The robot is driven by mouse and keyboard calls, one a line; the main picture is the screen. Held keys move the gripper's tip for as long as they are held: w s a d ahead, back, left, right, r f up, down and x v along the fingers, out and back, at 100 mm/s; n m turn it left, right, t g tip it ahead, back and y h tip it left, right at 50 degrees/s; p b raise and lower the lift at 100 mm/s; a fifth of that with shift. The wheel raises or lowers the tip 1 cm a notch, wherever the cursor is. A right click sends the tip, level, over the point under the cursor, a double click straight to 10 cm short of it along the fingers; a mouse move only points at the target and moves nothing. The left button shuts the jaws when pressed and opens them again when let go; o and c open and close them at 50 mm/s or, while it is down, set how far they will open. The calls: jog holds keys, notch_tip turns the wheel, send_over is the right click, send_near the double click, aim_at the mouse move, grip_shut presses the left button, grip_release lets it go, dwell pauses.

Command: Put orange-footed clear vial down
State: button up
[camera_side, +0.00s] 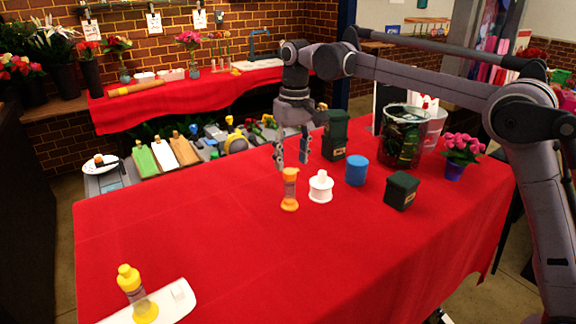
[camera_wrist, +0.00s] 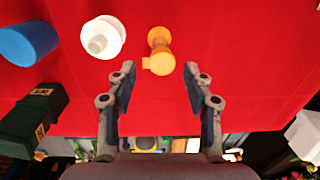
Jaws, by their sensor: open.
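The orange-footed clear vial (camera_side: 290,190) stands upright on the red tablecloth, with an orange cap and orange foot. It also shows in the wrist view (camera_wrist: 159,50), just beyond the fingertips. My gripper (camera_side: 291,160) is open and empty, pointing down right above the vial's cap. In the wrist view my gripper (camera_wrist: 159,72) has its two fingers spread wide, with the vial centred ahead of the gap. No contact with the vial is visible.
A white spool-like item (camera_side: 320,188) stands close to the right of the vial. A blue cylinder (camera_side: 357,171), dark green boxes (camera_side: 401,191) and a glass bucket (camera_side: 401,138) are further right. A yellow-capped bottle (camera_side: 137,295) is at the front left; the cloth between is clear.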

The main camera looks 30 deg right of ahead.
notch_tip(320, 180, up, 2)
jog(key=shift+d+r, duration=0.1)
jog(key=shift+s+d+r, duration=0.1)
jog(key=shift+s+r, duration=0.05)
jog(key=s+d+f+t, duration=0.1)
jog(key=s+d+t, duration=0.25)
jog(key=s, duration=0.55)
jog(key=s+d+f+t, duration=0.15)
jog(key=s+d, duration=0.25)
jog(key=s, duration=0.5)
jog(key=s+f, duration=0.2)
jog(key=s+f+t, duration=0.1)
jog(key=s+f, duration=0.1)
jog(key=s+d+f+t, duration=0.1)
jog(key=s+f, duration=0.1)
jog(key=s, duration=0.1)
jog(key=shift+d+f, duration=0.1)
jog(key=shift+f, duration=0.05)
jog(key=shift+s+f, duration=0.2)
jog(key=shift+f, duration=0.05)
jog(key=shift+c, duration=0.8)
